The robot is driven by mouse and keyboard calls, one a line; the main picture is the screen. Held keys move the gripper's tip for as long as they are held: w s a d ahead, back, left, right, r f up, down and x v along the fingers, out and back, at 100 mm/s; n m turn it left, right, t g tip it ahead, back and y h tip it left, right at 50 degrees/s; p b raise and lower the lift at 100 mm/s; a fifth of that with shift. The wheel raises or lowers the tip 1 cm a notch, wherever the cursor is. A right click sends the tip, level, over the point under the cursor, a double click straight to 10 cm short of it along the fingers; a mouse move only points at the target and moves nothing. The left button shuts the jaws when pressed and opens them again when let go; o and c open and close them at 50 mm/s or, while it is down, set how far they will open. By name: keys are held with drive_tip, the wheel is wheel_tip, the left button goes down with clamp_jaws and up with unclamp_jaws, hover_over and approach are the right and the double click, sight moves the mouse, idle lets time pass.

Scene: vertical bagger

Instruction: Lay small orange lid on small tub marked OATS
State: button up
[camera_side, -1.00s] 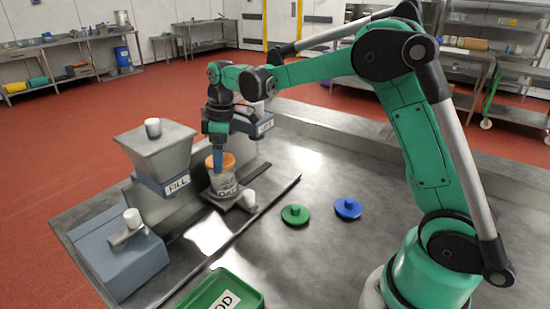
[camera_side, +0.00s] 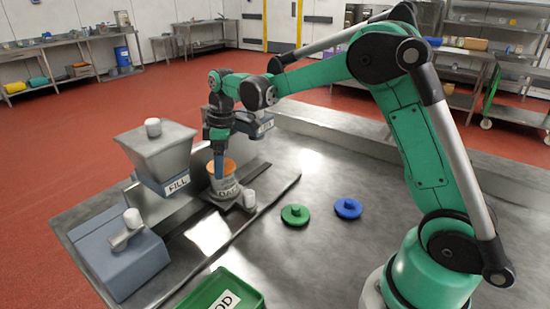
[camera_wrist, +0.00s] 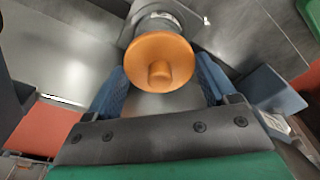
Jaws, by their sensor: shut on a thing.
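The small orange lid (camera_side: 229,166) has a round knob on top. It also shows in the wrist view (camera_wrist: 160,62). My gripper (camera_side: 218,170) points down with its blue fingers on either side of the lid, shut on it; the fingers also show in the wrist view (camera_wrist: 160,80). The tub marked OATS (camera_side: 226,190) is clear-grey and stands upright on the machine's platform, directly under the lid. Part of its wall (camera_wrist: 162,17) shows past the lid in the wrist view. The lid hides the tub's rim, and I cannot tell whether they touch.
A hopper marked FILL (camera_side: 157,152) stands close on the left, with a blue-grey housing (camera_side: 125,262) in front. A white-knobbed part (camera_side: 249,199) sits right of the tub. A green lid (camera_side: 295,214), blue lid (camera_side: 348,208) and green crate (camera_side: 205,290) are on the metal table.

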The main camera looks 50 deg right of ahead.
drive_tip(key=shift+f, duration=0.25)
idle(0.4)
drive_tip(key=o, duration=1.1)
drive_tip(key=shift+c, duration=0.2)
drive_tip(key=shift+r, duration=3.5)
drive_tip(key=shift+s+d+r, duration=0.15)
drive_tip(key=shift+r, duration=1.25)
drive_tip(key=shift+s+d+r, duration=0.1)
drive_tip(key=shift+s+r, duration=0.05)
drive_tip(key=shift+r, duration=1.25)
